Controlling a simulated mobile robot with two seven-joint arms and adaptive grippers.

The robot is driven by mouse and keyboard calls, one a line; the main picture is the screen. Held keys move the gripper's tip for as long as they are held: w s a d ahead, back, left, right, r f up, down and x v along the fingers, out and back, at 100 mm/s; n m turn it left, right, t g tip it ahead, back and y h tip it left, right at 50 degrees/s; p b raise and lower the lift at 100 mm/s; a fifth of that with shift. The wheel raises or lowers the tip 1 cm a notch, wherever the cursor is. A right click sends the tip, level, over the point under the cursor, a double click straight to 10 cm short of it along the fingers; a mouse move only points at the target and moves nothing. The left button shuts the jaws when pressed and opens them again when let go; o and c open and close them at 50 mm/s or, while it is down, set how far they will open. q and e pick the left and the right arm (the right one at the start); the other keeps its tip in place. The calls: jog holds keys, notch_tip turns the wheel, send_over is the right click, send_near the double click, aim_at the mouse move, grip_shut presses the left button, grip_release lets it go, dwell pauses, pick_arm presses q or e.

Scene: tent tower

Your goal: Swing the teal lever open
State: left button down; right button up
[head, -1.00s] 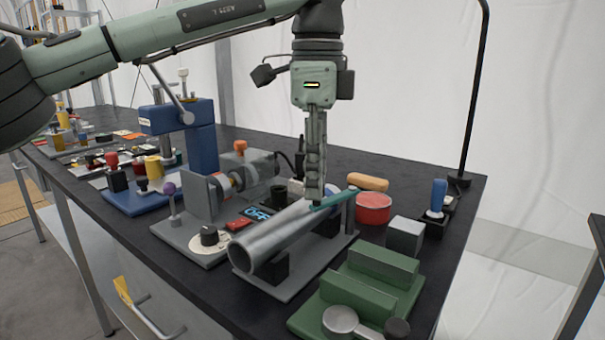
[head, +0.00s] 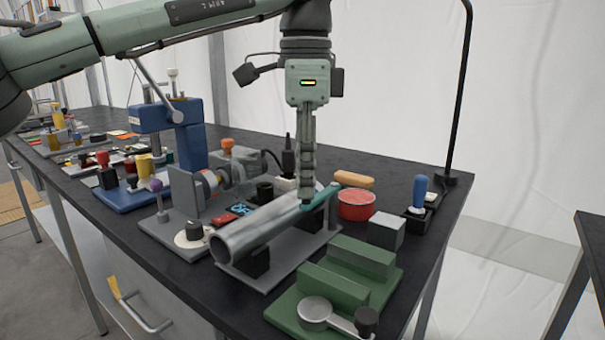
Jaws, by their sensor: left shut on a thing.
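The teal lever (head: 322,196) sits at the far end of a grey metal pipe (head: 262,225) that lies on a grey base plate. The lever slants up to the right, toward the red round tin. My left gripper (head: 306,204) points straight down and is shut on the lever near its lower left end. Its fingers hide part of the lever and the pipe's far end. My right gripper is not in view.
A green block fixture (head: 345,270) stands in front right. A red tin (head: 356,204), grey cube (head: 386,230) and blue-handled joystick (head: 420,192) stand to the right. A grey motor-like device (head: 185,195) and blue press (head: 172,118) stand left.

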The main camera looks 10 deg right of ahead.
pick_arm(q)
jog(key=c, duration=1.4)
grip_release()
jog(key=shift+o, duration=0.2)
notch_tip(320, 180, up, 12)
jog(key=shift+s, duration=0.1)
